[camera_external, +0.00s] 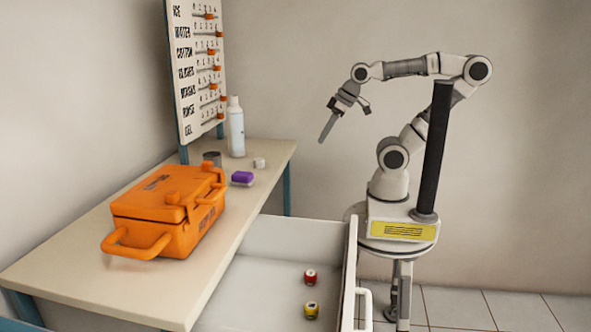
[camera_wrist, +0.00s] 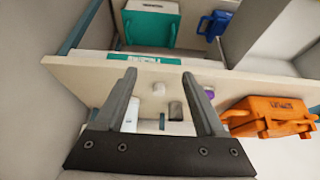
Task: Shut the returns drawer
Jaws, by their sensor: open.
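The white returns drawer (camera_external: 264,272) stands pulled out from under the table in the external view. Its front panel (camera_external: 349,272) faces right and carries a white bar handle (camera_external: 364,306). Inside lie a small red-banded item (camera_external: 310,277) and a yellow-banded item (camera_external: 311,311). My gripper (camera_external: 328,126) is raised in the air above and behind the drawer, touching nothing. In the wrist view my gripper (camera_wrist: 160,76) shows two spread fingers with nothing held between them.
An orange case (camera_external: 170,212), purple item (camera_external: 242,178), white bottle (camera_external: 236,127) and grey can (camera_external: 212,159) stand on the table (camera_external: 95,262). A labelled slider board (camera_external: 196,70) rises behind. The wrist view shows a teal box (camera_wrist: 150,27) and blue mug (camera_wrist: 214,25).

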